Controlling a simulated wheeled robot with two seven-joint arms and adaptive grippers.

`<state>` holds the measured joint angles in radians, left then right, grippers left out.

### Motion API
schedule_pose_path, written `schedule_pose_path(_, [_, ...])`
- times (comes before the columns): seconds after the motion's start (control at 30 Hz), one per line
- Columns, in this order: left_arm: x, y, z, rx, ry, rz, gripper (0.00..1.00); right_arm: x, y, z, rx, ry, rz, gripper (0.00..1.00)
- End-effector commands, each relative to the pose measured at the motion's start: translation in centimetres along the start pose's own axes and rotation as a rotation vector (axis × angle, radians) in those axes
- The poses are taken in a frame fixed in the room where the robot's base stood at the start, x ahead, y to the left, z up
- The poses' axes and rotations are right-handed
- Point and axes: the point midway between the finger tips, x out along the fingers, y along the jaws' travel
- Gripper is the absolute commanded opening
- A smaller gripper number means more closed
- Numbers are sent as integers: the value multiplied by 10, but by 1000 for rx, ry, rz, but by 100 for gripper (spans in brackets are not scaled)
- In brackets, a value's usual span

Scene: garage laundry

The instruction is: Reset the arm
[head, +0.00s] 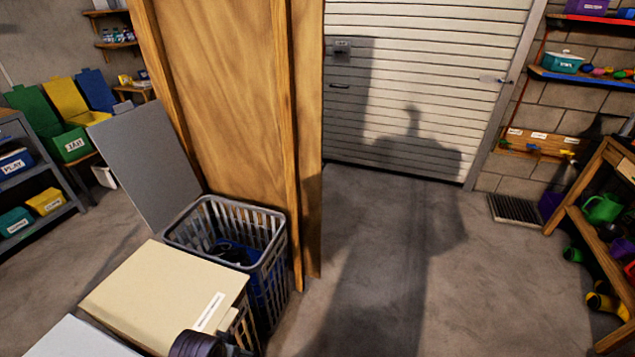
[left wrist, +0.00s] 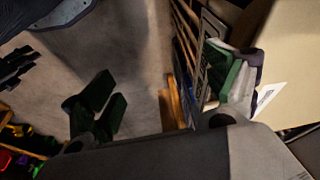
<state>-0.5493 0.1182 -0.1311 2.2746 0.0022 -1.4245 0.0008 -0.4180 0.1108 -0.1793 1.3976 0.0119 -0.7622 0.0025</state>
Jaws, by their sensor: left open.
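My left gripper (left wrist: 165,95) is open in the left wrist view, its two green-padded fingers wide apart with bare floor and a wooden edge seen between them. One finger is close to the cream box with a white label and the grey basket in that view; I cannot tell whether it touches. In the head view only a dark rounded part of my arm shows at the bottom edge, in front of the cream box. A dark, finger-like part at the far left of the left wrist view looks like my right gripper (left wrist: 18,68); its opening is unclear.
A grey laundry basket (head: 274,262) holding dark and blue items stands behind the cream-topped box (head: 165,287). A wooden panel (head: 225,110) rises behind it. Shelves (head: 600,255) stand at right. The floor (head: 400,270) towards the roller door (head: 430,80) is clear.

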Motion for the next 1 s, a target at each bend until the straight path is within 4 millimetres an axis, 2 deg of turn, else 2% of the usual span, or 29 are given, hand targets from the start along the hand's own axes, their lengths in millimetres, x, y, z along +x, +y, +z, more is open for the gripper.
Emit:
schedule_pose_path(0.27, [64, 4, 15, 5, -20, 6, 87, 0, 0, 0, 0, 0, 0, 40])
schedule_pose_path(0.57, [134, 7, 43, 10, -40, 11, 87, 0, 0, 0, 0, 0, 0, 40])
schedule_pose_path(1.0, [227, 12, 106, 18, -71, 17, 87, 0, 0, 0, 0, 0, 0, 40])
